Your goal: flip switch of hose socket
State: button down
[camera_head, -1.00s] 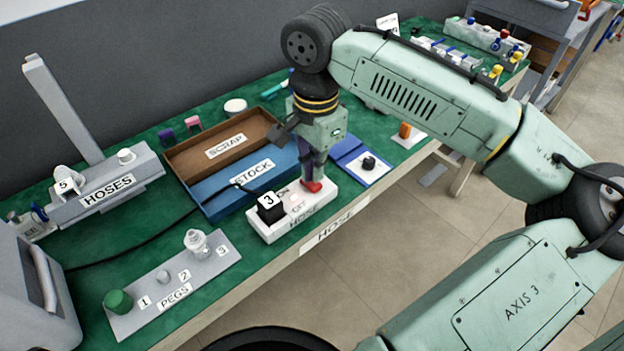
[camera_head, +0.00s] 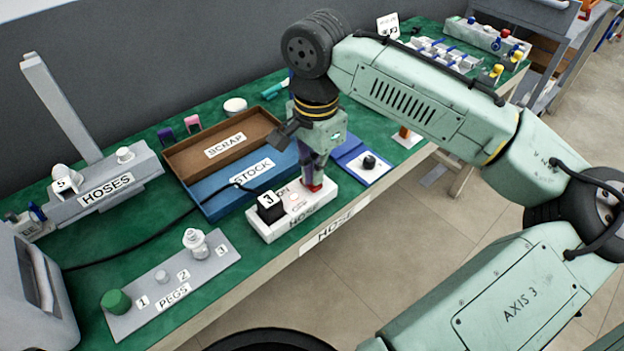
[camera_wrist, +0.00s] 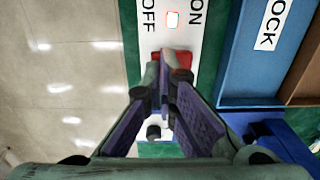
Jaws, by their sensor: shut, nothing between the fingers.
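A blue STOCK tray (camera_head: 228,198) and brown SCRAP tray (camera_head: 190,165) lie behind the socket. A blue panel with a black knob (camera_head: 369,163) is to its right. A cable runs left from the plug. The PEGS plate (camera_head: 190,283) is at front left.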

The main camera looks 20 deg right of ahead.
jog(key=shift+f+b, duration=0.3)
jog(key=shift+f, duration=0.3)
dwell(0.3)
notch_tip(320, 180, up, 7)
jog(key=p, duration=0.7)
dwell(0.5)
